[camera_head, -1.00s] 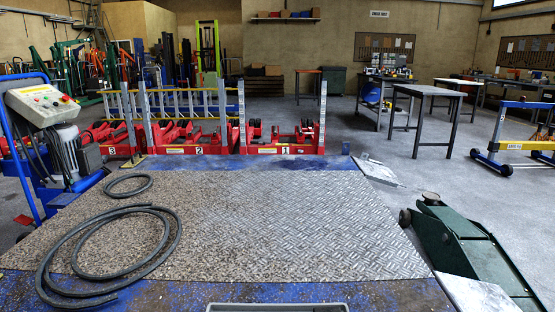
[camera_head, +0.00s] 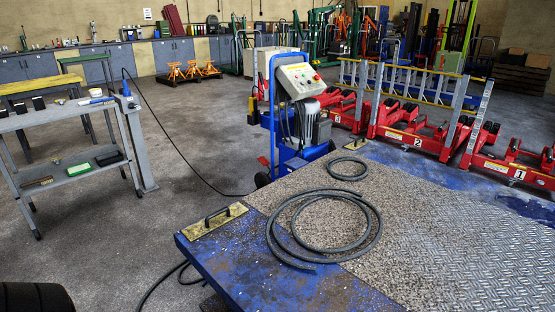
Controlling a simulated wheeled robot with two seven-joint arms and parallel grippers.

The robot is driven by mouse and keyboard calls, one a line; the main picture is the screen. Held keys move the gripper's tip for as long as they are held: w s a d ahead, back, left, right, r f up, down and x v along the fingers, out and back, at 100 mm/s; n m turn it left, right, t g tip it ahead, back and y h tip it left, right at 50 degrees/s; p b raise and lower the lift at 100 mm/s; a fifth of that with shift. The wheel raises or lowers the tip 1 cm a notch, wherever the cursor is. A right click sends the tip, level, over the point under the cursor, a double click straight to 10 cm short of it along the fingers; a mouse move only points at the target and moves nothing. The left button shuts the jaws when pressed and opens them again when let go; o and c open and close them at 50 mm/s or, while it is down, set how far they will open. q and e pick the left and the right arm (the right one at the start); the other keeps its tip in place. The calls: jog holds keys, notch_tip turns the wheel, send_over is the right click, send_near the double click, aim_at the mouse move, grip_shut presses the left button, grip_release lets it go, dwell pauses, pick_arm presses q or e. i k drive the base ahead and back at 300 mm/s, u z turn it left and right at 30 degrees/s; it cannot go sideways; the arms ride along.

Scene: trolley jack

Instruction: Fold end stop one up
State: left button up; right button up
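A flat yellowish plate with a black handle (camera_head: 215,220) lies on the near left corner of the blue lift table (camera_head: 262,281). It looks folded down flat. A second, smaller yellow plate (camera_head: 355,145) lies at the table's far edge, near the red units. No label marks either plate as end stop one. Neither of my grippers is in view.
Hose coils (camera_head: 322,222) lie on the table's textured top. A blue control trolley (camera_head: 297,110) stands behind its left edge. A black cable crosses the otherwise open floor between. Red numbered units (camera_head: 420,140) stand behind.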

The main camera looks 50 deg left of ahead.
aim_at(195, 230)
jog(key=u, duration=2.5)
jog(key=i, duration=1.5)
jog(key=z, duration=0.15)
